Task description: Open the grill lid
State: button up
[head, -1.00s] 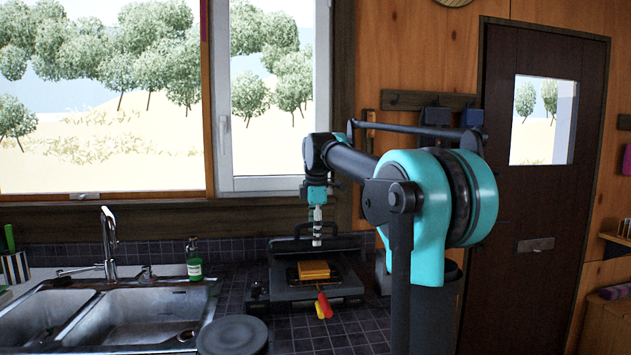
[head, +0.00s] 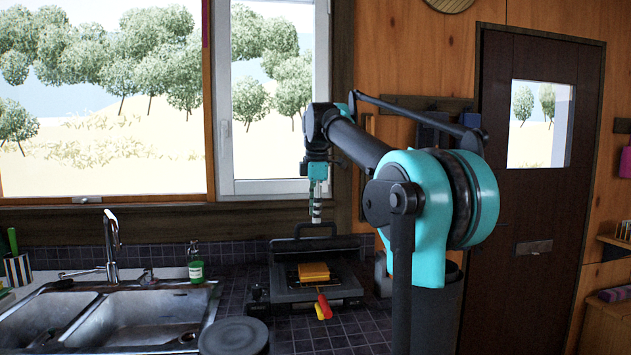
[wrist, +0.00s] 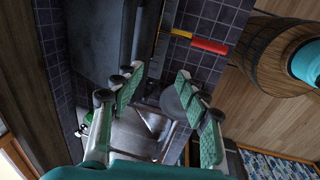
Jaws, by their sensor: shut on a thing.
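The grill (head: 275,290) stands on the tiled counter with its dark lid (head: 290,250) raised at the back and the lid handle (head: 301,230) along its top edge. A yellow-orange block (head: 314,271) sits on the grill plate. My gripper (head: 316,220) points down at the handle, and its tip overlaps the handle in the head view. In the wrist view my gripper (wrist: 162,95) shows its green pads apart. I see no handle between them, so I cannot tell whether they grip it. A dark grill panel (wrist: 100,40) shows at the upper left.
A red-and-yellow handled tool (head: 323,305) lies at the grill's front edge. A double sink (head: 120,315), a tap (head: 111,245) and a green bottle (head: 195,265) are to the left. A round grey lid (head: 232,336) is at the front. A window stands behind.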

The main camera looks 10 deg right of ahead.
notch_tip(320, 180, up, 8)
jog(key=shift+w+d+r, duration=0.15)
jog(key=shift+w+r, duration=0.05)
jog(key=shift+w, duration=0.2)
dwell(0.9)
